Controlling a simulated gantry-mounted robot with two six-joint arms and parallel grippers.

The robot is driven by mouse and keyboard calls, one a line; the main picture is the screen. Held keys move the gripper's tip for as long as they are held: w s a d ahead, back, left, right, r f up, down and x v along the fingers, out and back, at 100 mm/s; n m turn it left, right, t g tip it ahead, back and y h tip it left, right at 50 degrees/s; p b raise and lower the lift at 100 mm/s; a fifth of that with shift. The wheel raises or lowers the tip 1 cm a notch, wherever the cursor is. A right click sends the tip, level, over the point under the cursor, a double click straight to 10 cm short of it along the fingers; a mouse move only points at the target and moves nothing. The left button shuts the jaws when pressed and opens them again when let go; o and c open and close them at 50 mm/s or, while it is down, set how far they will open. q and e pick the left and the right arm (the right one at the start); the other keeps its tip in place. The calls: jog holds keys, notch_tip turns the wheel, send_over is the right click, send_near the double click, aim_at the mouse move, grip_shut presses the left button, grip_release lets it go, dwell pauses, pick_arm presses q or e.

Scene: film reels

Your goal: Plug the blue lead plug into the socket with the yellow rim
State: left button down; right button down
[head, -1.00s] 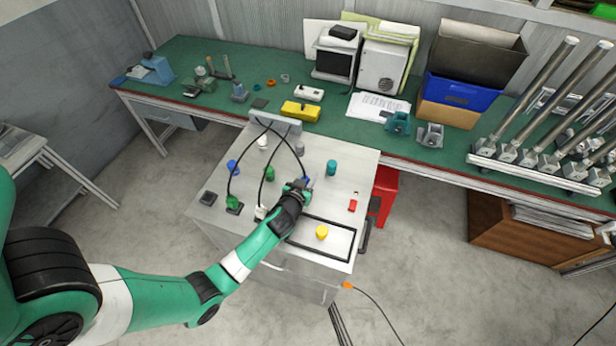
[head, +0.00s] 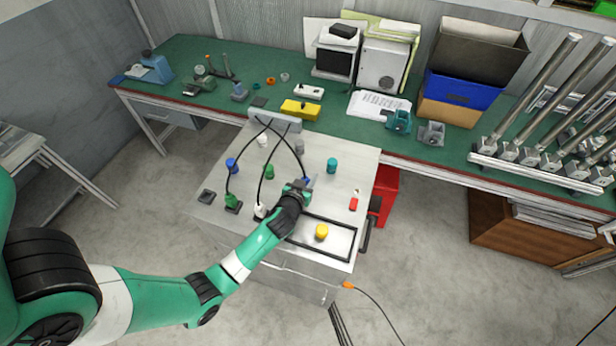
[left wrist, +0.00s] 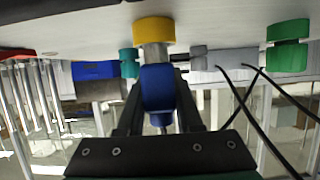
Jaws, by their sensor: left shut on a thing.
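My left gripper (head: 300,187) is shut on the blue lead plug (head: 306,181), above the pale worktop (head: 345,190). In the left wrist view the blue plug (left wrist: 158,88) sits between the fingers. A grey cylindrical part (left wrist: 154,55) lies between it and a yellow round rim (left wrist: 154,29). The plug lines up with this rim; I cannot tell whether its tip is inside. A black lead arches from the rear block (head: 275,121) to the gripper. My right gripper is not in view.
A green plug (head: 231,201) and a white plug (head: 260,210) with leads stand left of my gripper. Blue (head: 232,165), green (head: 270,171) and teal (head: 332,165) pieces stand around.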

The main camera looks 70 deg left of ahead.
pick_arm(q)
jog(key=shift+f, duration=0.25)
jog(key=shift+r, duration=0.15)
jog(key=shift+r+p, duration=0.55)
jog(key=shift+r, duration=0.2)
jog(key=shift+f+b, duration=0.9)
jog(key=shift+b, duration=0.15)
dwell(0.5)
jog(key=c, duration=0.8)
grip_release()
jog(key=shift+c, duration=0.2)
